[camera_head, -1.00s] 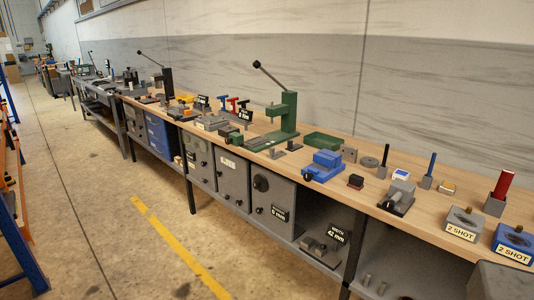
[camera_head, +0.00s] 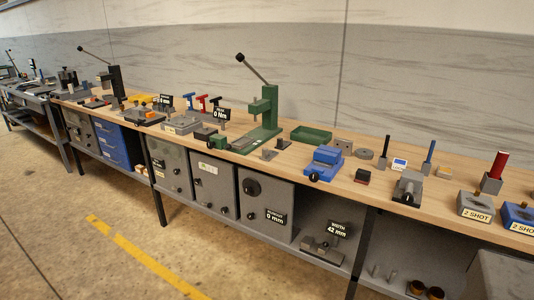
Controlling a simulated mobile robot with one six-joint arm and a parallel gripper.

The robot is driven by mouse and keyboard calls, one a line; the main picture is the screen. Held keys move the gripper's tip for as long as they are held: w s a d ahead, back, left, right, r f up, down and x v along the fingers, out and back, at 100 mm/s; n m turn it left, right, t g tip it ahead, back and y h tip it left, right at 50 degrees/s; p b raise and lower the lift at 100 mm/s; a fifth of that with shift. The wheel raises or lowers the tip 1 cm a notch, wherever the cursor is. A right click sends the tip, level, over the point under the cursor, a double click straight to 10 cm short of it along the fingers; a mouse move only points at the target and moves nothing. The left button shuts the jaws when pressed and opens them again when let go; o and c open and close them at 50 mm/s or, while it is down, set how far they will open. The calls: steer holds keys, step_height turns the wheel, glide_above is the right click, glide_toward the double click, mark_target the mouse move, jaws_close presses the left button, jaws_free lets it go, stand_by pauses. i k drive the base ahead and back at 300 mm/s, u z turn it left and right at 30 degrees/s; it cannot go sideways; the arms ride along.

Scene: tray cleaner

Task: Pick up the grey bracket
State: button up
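I cannot tell for sure which part is the grey bracket. A small grey upright plate with holes (camera_head: 343,145) stands on the wooden bench behind the blue vise (camera_head: 322,164). Small grey angled pieces (camera_head: 283,143) lie beside the base of the green lever press (camera_head: 262,122). A grey fixture (camera_head: 320,246) sits on the lower shelf by a "42 mm" sign (camera_head: 339,230). My gripper is not in view.
The long wooden bench (camera_head: 440,194) runs along the wall, crowded with tools and fixtures. A green tray (camera_head: 311,135) lies behind the vise. Grey cabinets (camera_head: 215,184) stand below. Concrete floor with a yellow line (camera_head: 140,256) lies open in front.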

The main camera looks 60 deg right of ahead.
mark_target(267, 156)
steer(key=z, duration=0.65)
steer(key=i, duration=0.85)
steer(key=z, duration=0.5)
